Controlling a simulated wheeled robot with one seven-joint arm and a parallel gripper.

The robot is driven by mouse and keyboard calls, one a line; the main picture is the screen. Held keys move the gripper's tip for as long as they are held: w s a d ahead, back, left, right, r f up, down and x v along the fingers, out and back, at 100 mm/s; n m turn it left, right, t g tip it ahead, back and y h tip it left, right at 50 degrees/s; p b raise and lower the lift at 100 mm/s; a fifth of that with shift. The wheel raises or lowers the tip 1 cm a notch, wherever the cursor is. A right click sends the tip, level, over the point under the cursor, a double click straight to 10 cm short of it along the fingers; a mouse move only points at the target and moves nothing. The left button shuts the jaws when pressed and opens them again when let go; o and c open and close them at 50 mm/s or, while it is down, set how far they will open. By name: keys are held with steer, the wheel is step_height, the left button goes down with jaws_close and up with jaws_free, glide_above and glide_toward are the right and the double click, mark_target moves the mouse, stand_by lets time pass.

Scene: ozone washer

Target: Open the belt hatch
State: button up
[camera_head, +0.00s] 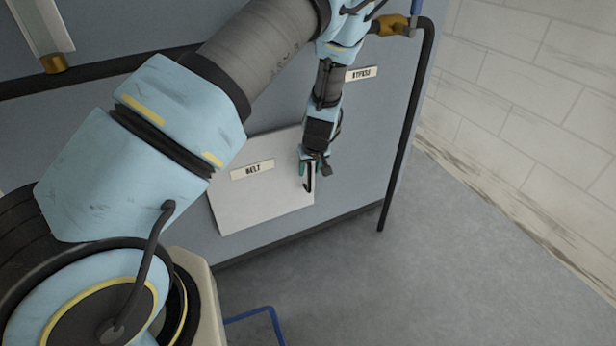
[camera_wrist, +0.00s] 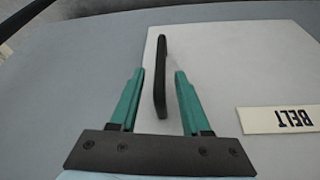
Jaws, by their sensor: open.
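The belt hatch (camera_head: 240,207) is a pale panel on the grey cabinet front, with a "BELT" label (camera_head: 252,170). It looks closed or nearly so; my arm hides its upper left part. A black bar handle (camera_head: 311,178) stands near its right edge. The hatch (camera_wrist: 235,75), label (camera_wrist: 279,119) and handle (camera_wrist: 161,80) also show in the wrist view. My gripper (camera_head: 308,171) is at the handle. In the wrist view its green fingers (camera_wrist: 158,74) are open, one on each side of the handle, with visible gaps on both sides.
The grey cabinet (camera_head: 360,125) carries a "BYPASS" label (camera_head: 361,73) above right of the hatch. A black pipe (camera_head: 408,120) with a brass fitting (camera_head: 391,25) runs down its right edge.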

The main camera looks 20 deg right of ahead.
mark_target(309, 176)
steer(key=shift+x, duration=2.25)
jaws_close()
